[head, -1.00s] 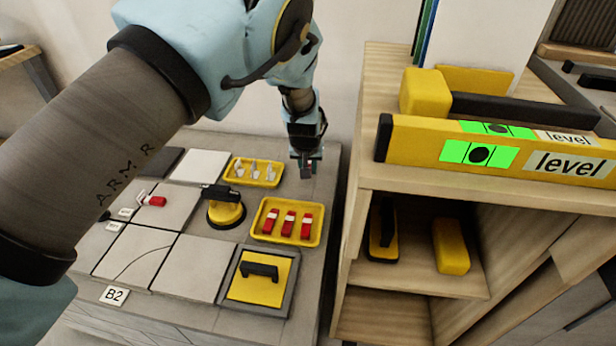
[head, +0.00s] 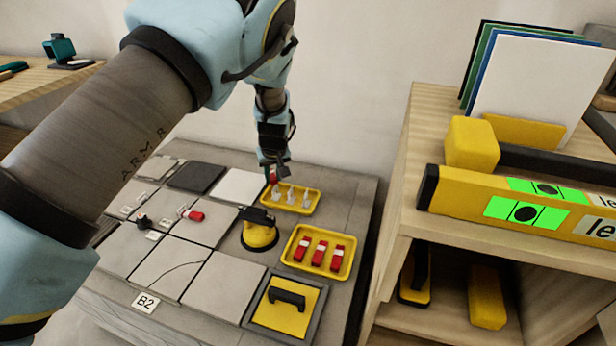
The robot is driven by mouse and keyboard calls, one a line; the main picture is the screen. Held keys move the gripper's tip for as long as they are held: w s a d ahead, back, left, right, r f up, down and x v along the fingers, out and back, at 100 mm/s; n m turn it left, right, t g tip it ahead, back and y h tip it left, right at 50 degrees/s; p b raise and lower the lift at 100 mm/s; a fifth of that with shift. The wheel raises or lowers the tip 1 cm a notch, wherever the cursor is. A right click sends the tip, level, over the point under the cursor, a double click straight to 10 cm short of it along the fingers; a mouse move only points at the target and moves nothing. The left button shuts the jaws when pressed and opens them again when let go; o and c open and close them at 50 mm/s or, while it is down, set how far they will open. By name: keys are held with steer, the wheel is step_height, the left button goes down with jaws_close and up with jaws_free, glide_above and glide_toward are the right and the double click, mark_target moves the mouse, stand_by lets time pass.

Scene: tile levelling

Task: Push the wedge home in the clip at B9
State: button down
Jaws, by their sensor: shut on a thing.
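My gripper (head: 274,176) points down at the back left edge of the yellow tray of white clips (head: 309,208), apparently a little above the bench. It is shut on a small red piece (head: 273,179) that looks like a wedge, mostly hidden by the jaws. A white clip with a red wedge (head: 195,216) lies on the grey tiles left of the suction cup; how deep the wedge sits is too small to tell. More white clips (head: 141,197) show at the tile joints further left. I can read a B2 label (head: 146,302), but no B9 label.
A yellow tray (head: 289,258) holds three red wedges. A yellow and black suction cup (head: 260,236) stands on the tiles left of it. A wooden shelf (head: 397,190) with a level (head: 460,196) stands at the right.

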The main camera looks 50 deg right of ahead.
steer(key=w+a+n+t+y, duration=0.15)
steer(key=w+a+n, duration=0.45)
steer(key=w+a, duration=0.75)
steer(key=n+y+p, duration=0.2)
steer(key=n, duration=0.3)
glide_toward(153, 205)
steer(key=shift+s+d+r+g, duration=0.1)
steer(key=shift+s+d+g, duration=0.1)
steer(key=shift+s, duration=0.25)
steer(key=shift+s+d+r+g, duration=0.1)
steer(key=shift+s+d, duration=0.15)
steer(key=shift+s, duration=0.2)
steer(key=shift+a+f+b, duration=0.15)
steer(key=shift+b, duration=0.2)
steer(key=shift+f+b, duration=1.7)
steer(key=shift+f, duration=1.05)
steer(key=shift+w+a, duration=0.2)
steer(key=shift+w, duration=0.55)
steer(key=shift+w+a+b, duration=0.1)
steer(key=shift+w+b, duration=0.2)
steer(key=shift+w, duration=0.05)
steer(key=shift+w+a+b, duration=0.2)
steer(key=shift+w, duration=0.4)
steer(key=shift+w+a+b, duration=0.15)
steer(key=shift+w+a, duration=0.05)
steer(key=shift+w, duration=0.4)
steer(key=c, duration=0.6)
jaws_free()
steer(key=shift+s, duration=0.1)
